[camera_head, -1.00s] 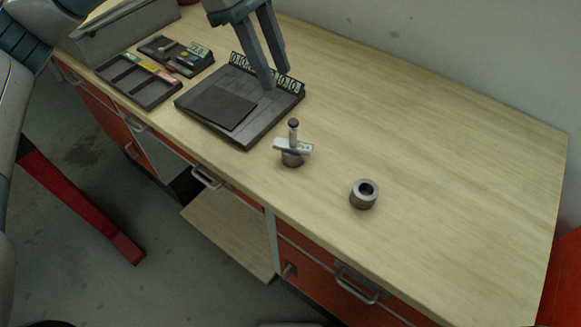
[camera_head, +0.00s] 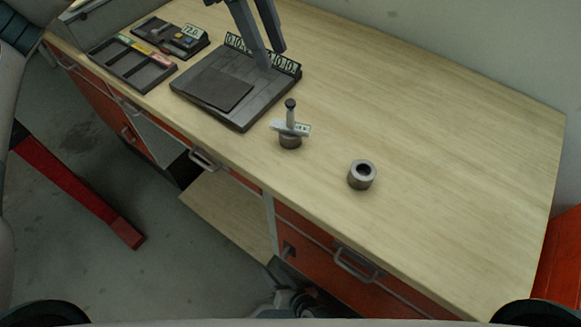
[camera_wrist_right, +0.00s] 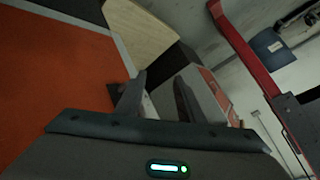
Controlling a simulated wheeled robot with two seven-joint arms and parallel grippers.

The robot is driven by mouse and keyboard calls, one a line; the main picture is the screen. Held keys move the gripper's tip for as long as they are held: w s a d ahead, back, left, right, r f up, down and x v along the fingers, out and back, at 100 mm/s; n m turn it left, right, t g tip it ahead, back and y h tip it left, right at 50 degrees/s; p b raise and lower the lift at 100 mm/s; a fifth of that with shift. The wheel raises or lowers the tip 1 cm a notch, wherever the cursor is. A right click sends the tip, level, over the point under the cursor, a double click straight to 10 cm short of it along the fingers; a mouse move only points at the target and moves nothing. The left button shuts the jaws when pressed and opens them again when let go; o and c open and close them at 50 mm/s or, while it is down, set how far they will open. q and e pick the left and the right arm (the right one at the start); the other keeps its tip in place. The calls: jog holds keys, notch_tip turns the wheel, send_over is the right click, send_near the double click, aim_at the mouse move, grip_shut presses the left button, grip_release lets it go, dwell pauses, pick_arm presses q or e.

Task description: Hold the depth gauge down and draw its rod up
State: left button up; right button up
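The depth gauge (camera_head: 290,127) stands upright with its pale crossbar and small display across the top of a metal ring (camera_head: 290,142) on the bench. Its rod (camera_head: 290,112) rises from the crossbar and ends in a dark knob. My left gripper (camera_head: 272,58) is above the back edge of the black measuring plate, behind and left of the gauge. Its fingers are apart and empty. My right gripper (camera_head: 292,300) is low in front of the bench, below the tabletop. In the right wrist view its two fingers (camera_wrist_right: 157,97) are apart with nothing between them.
A second metal ring (camera_head: 362,174) stands right of the gauge. The black plate (camera_head: 245,112) with number displays lies left of it, with a sectioned tray (camera_head: 130,66) and a small device (camera_head: 172,38) beyond. Drawer handles (camera_head: 357,266) project from the bench front. The right tabletop is clear.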

jog(key=w+a+r+m+t+y, duration=0.1)
jog(key=w+a+r+m+t, duration=0.25)
jog(key=r, duration=0.85)
jog(key=w+a+r+m+t+y, duration=0.15)
jog(key=r+m, duration=0.25)
jog(key=r, duration=0.8)
jog(key=w+a+r+m+t+y, duration=0.1)
jog(key=w+a+r+m+t, duration=0.25)
jog(key=r, duration=0.85)
jog(key=d+r+m+t+h, duration=0.2)
jog(key=d+r+m+h, duration=0.2)
jog(key=r+m, duration=0.7)
jog(key=m+h, duration=0.6)
jog(key=m, duration=0.6)
send_near(290, 120)
jog(key=s+r, duration=0.1)
jog(key=s, duration=0.1)
jog(key=shift+s+a+r+g, duration=0.25)
jog(key=shift+a+r+g, duration=0.1)
jog(key=shift+r, duration=0.05)
jog(key=shift+s+d+m, duration=0.1)
jog(key=shift+d+m, duration=0.3)
jog(key=shift+m, duration=0.2)
jog(key=w, duration=1.7)
jog(key=shift+w+a, duration=0.1)
jog(key=shift+w, duration=0.1)
